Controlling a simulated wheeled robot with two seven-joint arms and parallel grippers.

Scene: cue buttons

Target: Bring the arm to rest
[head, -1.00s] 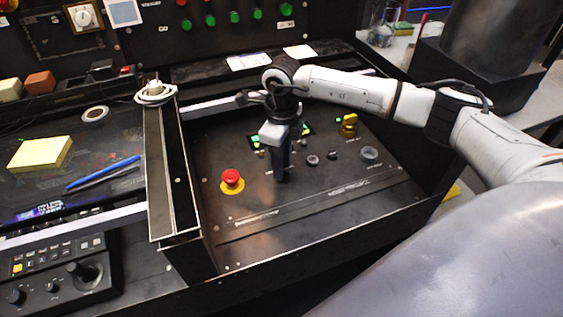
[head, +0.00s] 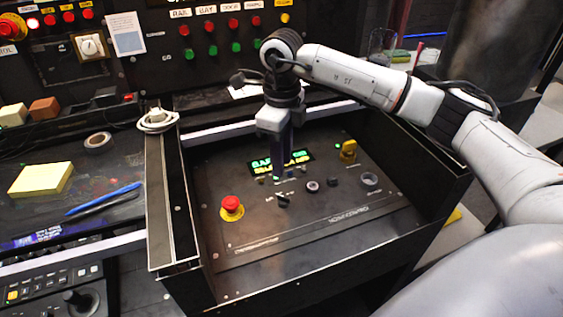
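My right arm reaches in from the right, and its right gripper (head: 284,177) points down above the sloped black control panel (head: 330,240). Its dark fingers show as one narrow column with no gap, and nothing is held. They hang in front of a small display (head: 303,157) with green and yellow text and hide part of it. A red mushroom button (head: 231,204) on a yellow base stands to the lower left of the fingertips. Small black knobs (head: 312,186) lie to their right. My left gripper is out of the picture.
A yellow key-like switch (head: 348,150) stands at the panel's right. A back board carries red and green buttons (head: 210,48). A yellow pad (head: 41,179) and blue pens (head: 104,198) lie left.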

